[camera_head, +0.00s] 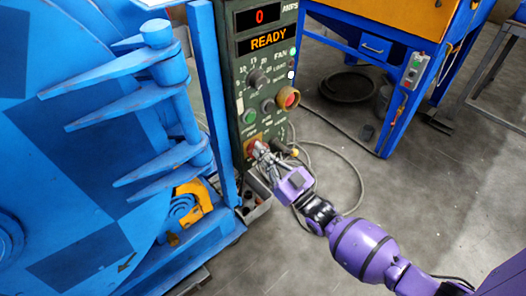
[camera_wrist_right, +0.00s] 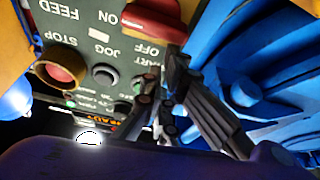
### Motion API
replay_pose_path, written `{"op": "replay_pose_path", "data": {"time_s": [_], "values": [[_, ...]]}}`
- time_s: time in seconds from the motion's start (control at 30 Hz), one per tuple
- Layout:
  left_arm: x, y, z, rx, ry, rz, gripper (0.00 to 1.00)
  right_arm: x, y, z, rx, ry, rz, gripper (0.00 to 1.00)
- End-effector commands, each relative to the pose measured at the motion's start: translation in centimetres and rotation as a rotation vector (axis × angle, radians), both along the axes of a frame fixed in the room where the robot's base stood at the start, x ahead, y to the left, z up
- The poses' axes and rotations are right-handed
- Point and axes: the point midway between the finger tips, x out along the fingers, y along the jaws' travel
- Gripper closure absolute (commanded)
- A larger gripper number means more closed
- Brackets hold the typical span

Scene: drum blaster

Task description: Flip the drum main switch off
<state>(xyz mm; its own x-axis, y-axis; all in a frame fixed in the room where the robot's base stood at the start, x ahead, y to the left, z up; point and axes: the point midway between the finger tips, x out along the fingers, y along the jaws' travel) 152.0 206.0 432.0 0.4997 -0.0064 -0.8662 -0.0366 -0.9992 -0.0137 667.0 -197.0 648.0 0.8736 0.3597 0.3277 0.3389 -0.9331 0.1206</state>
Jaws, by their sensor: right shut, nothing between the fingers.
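The drum main switch is a red handle (camera_head: 254,147) on a yellow plate, low on the dark green control panel (camera_head: 246,92). In the right wrist view, which is upside down, the red handle (camera_wrist_right: 152,14) is at the top, near the ON and OFF lettering. I cannot tell which setting it is at. My right gripper (camera_head: 261,154) is shut and empty, with its fingertips right at the switch and partly covering it. In the right wrist view its fingers (camera_wrist_right: 163,85) lie just below the handle; contact is unclear. My left gripper is out of view.
The panel display (camera_head: 268,40) reads READY. A red button (camera_head: 288,97) and several knobs sit above the switch. The blue drum machine (camera_head: 90,110) stands close on the left. A cable (camera_head: 350,165) loops on the floor; the floor to the right is mostly clear.

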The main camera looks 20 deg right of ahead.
Motion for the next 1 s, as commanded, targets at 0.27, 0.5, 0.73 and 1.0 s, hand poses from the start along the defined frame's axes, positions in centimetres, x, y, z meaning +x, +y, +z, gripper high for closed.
{"op": "replay_pose_path", "data": {"time_s": [0.27,0.5,0.73,1.0], "values": [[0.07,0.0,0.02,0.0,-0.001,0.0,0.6,-0.06,0.19,-0.13,-0.058,-0.021,0.0,1.0],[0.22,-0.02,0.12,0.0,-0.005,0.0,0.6,-0.15,0.39,-0.34,-0.114,-0.039,0.0,1.0],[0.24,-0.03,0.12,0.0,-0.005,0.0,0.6,-0.25,0.63,-0.63,-0.192,-0.065,0.0,1.0],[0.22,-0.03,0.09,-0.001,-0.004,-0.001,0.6,-0.36,0.89,-0.97,-0.282,-0.097,-0.001,1.0]]}}
